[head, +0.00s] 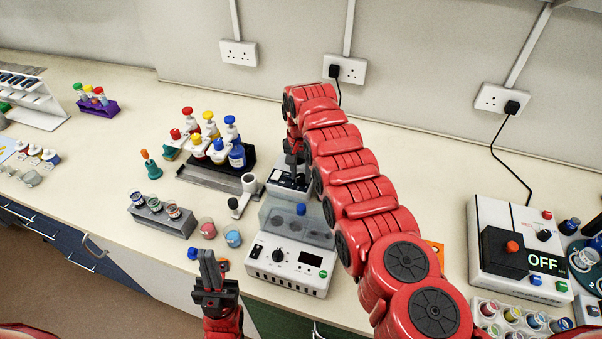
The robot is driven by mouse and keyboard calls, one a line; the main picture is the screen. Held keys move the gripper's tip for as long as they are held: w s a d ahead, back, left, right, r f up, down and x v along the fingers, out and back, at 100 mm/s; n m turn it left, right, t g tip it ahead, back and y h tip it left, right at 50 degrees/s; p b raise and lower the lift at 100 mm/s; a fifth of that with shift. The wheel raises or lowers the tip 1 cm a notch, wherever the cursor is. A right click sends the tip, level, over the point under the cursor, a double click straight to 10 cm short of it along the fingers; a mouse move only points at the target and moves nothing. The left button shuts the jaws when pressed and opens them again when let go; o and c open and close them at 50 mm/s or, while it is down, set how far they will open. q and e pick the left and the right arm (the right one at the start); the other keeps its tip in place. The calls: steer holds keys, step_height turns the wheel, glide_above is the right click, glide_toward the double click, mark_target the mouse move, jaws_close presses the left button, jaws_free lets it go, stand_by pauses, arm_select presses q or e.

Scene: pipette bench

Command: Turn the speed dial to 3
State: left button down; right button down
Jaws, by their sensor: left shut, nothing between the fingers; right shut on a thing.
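My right gripper (294,158) reaches down onto the small white unit with a dark top panel (286,186). It is shut on a small part there, which the fingers hide; I cannot tell whether it is the speed dial. In front of it, a white benchtop machine (290,268) has a black round dial (278,256), a dark display, a green button and a clear lid with a blue knob (301,209). The dial's setting is too small to read. My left gripper (208,256) is shut and empty, left of this machine, near the bench's front edge.
A rack of colour-capped bottles (238,158) stands left of my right gripper. A grey tube rack (163,215) and two small cups (233,238) stand left of the machine. A box reading OFF (484,222) is at the right. My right arm crosses the middle.

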steer(key=shift+f+n+b, duration=0.25)
steer(key=shift+n+b, duration=0.8)
steer(key=shift+n, duration=0.15)
steer(key=n+b, duration=0.3)
steer(key=shift+n+b, duration=0.3)
steer(key=shift+b, duration=0.1)
steer(key=n+b, duration=0.1)
steer(key=n, duration=0.1)
steer(key=shift+r+n+b, duration=0.15)
steer(key=shift+n+b, duration=0.15)
steer(key=shift+b, duration=0.1)
steer(key=shift+n, duration=1)
steer(key=n, duration=0.2)
steer(key=shift+r+n, duration=0.1)
steer(key=shift+n, duration=0.2)
steer(key=n, duration=0.6)
